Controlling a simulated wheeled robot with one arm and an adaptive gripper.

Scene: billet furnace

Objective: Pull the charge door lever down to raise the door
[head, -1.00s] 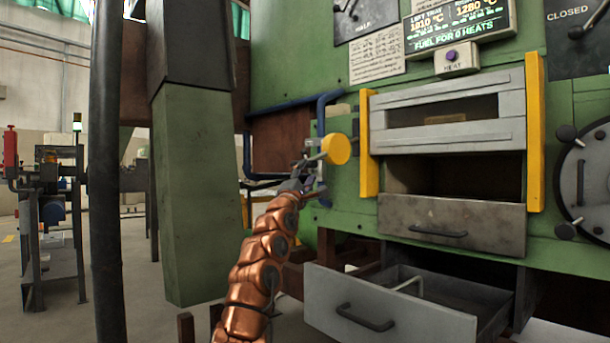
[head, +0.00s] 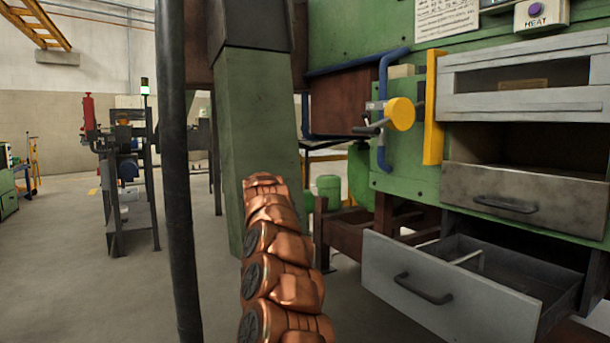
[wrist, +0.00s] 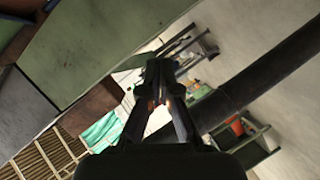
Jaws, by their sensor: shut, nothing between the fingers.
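The charge door lever has a round yellow hub (head: 402,113) on the green furnace front, left of the door, in the head view. Short grey metal rods stick out from the hub, mostly to the left. The charge door (head: 525,77) is a pale framed panel beside a yellow upright guide, with a dark opening below it. In the head view my copper arm shows at the lower middle, and its gripper end is hidden. In the wrist view my gripper (wrist: 158,88) is shut and empty, pointing away from the furnace front. The lever is not seen in that view.
A green post (head: 258,140) and a dark pole (head: 177,170) stand close by my arm. A grey drawer (head: 440,292) juts out below the furnace. A blue pipe (head: 384,80) runs beside the hub. Open floor (head: 70,270) lies to the left.

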